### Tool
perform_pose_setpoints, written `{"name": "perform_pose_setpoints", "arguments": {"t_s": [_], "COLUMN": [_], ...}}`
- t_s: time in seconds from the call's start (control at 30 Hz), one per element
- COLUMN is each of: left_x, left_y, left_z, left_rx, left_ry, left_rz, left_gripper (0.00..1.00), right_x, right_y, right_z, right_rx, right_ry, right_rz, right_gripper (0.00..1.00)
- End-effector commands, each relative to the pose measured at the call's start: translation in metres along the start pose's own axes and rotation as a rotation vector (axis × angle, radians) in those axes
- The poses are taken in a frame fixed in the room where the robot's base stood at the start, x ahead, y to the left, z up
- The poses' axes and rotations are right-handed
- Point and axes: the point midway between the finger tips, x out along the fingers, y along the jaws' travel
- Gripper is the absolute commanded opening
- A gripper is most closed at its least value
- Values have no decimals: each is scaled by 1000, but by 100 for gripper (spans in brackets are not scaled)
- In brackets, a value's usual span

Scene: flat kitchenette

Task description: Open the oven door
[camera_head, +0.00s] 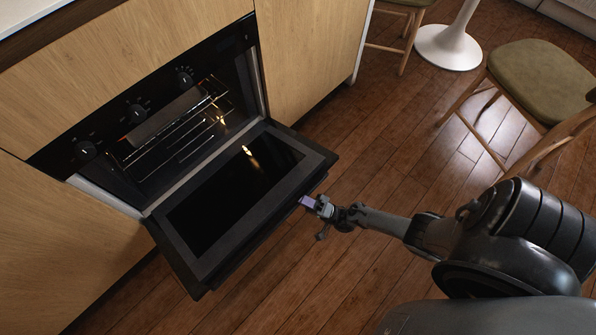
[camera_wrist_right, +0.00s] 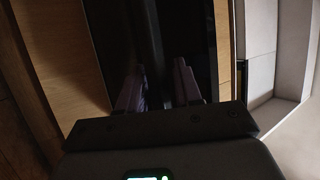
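The oven door (camera_head: 225,205) is swung far down on its lower hinge, with its dark glass panel facing up. The oven cavity (camera_head: 180,120) behind it is exposed, with wire racks inside. My right gripper (camera_head: 308,203) is at the outer edge of the door, on its right half. Whether it touches the door cannot be told. In the right wrist view, the fingers of my right gripper (camera_wrist_right: 158,88) stand apart, with a dark surface beyond them. No held thing can be made out between them. My left gripper is out of view.
Wooden cabinet fronts (camera_head: 60,255) flank the oven, and control knobs (camera_head: 136,112) line its dark panel. A chair with a green seat (camera_head: 540,80) and a white pedestal base (camera_head: 448,46) stand at the upper right. The wooden floor (camera_head: 375,165) before the door is clear.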

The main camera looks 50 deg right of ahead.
Motion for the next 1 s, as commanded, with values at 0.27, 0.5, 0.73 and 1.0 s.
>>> {"name": "perform_pose_setpoints", "arguments": {"t_s": [0.27,0.5,0.73,1.0], "left_x": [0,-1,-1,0], "left_y": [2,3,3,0], "left_z": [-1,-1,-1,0], "left_rx": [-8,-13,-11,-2], "left_ry": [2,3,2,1], "left_rz": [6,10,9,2], "left_gripper": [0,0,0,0], "right_x": [0,-2,-28,-78], "right_y": [0,0,0,0], "right_z": [0,0,0,1], "right_rx": [0,0,-1,0], "right_ry": [0,-1,-2,0], "right_rz": [1,1,6,8], "right_gripper": [45,45,45,45]}}
